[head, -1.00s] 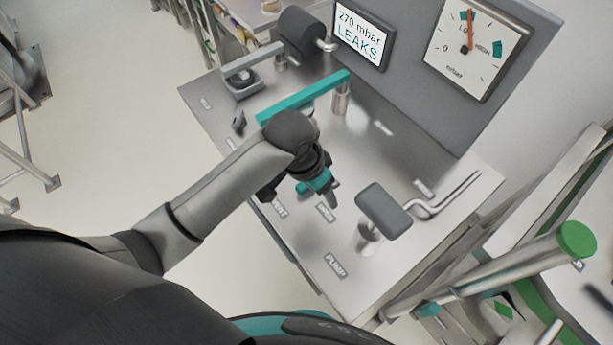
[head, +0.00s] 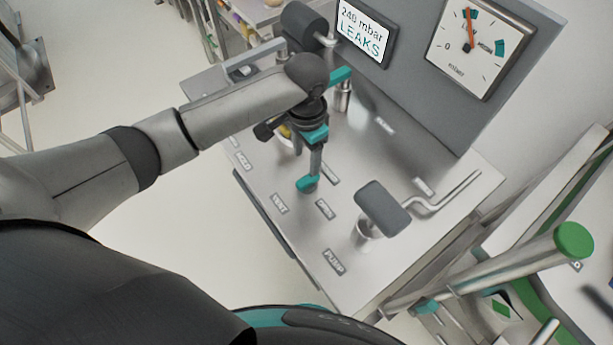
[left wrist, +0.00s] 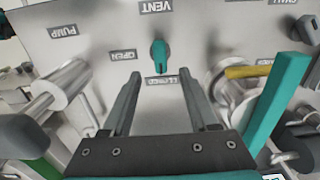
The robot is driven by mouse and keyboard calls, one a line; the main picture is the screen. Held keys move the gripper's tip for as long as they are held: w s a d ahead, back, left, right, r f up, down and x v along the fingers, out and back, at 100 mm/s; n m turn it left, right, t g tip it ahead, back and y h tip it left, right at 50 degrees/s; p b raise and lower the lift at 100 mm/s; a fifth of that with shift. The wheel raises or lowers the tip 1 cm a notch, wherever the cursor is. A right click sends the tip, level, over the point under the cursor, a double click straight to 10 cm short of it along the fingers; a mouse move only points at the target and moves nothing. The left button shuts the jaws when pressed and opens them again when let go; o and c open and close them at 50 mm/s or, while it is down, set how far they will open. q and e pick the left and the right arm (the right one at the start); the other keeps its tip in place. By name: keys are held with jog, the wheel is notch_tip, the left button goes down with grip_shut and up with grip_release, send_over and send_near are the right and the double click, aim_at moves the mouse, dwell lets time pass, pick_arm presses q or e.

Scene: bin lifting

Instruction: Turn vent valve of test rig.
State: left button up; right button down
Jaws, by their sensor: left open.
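The teal vent valve knob (head: 308,183) sits on the metal top of the test rig (head: 290,235), near the VENT label (head: 279,204). In the left wrist view the knob (left wrist: 160,57) lies between VENT above, OPEN at left and a partly legible label below; its narrow end points at the lower label. My left gripper (head: 314,165) is over the rig top, close to the knob. Its fingers (left wrist: 160,90) are spread and empty, with the knob ahead, centred between their lines. I cannot tell the exact gap to it. My right gripper is out of view.
The display (head: 362,32) reads 240 mbar LEAKS, beside a dial gauge (head: 475,45). A grey-padded pump handle (head: 383,208) stands to the right. A long teal bar (left wrist: 275,110) and a yellow-marked fitting (left wrist: 248,72) lie right of the fingers.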

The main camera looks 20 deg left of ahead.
aim_at(306, 179)
pick_arm(q)
notch_tip(306, 179, down, 9)
jog(key=shift+f+b, duration=0.15)
jog(key=shift+b, duration=0.55)
jog(key=shift+c, duration=0.2)
grip_shut()
